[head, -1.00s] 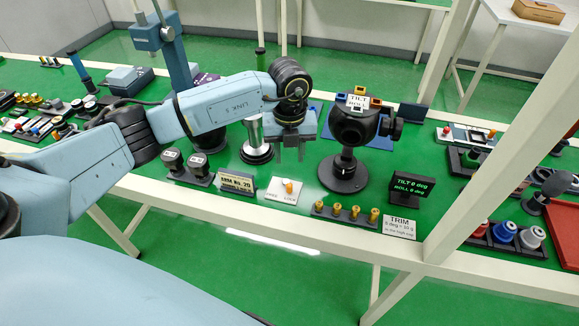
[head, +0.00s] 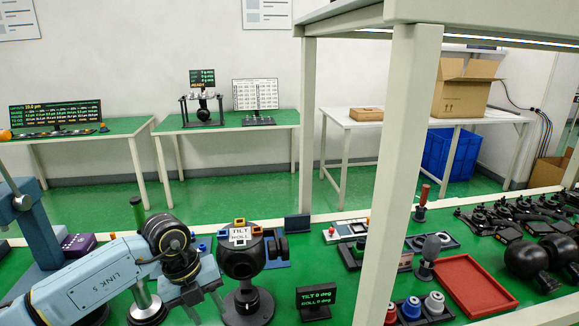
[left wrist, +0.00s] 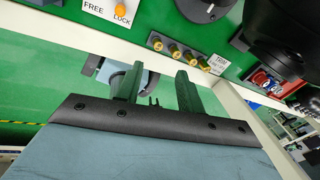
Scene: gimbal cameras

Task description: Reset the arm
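My left arm reaches in from the lower left of the head view. My left gripper (head: 205,302) hangs just left of the black gimbal head (head: 241,262) with its TILT / ROLL label. The left wrist view shows its two dark fingers (left wrist: 160,88) apart with nothing held between them. A gap seems to separate the gripper from the gimbal. The display (head: 316,300) reads TILT 0 deg and ROLL 0 deg. An orange-knobbed FREE / LOCK switch (left wrist: 120,10) and brass weights (left wrist: 173,48) lie beyond the fingers in the wrist view. My right gripper is out of view.
A pale post (head: 395,170) stands right of the gimbal, in front of the bench. A metal cylinder (head: 146,305) stands left of the gripper. A red tray (head: 470,285) and several lens parts (head: 433,303) are at right. Green-topped tables (head: 228,122) stand at the back.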

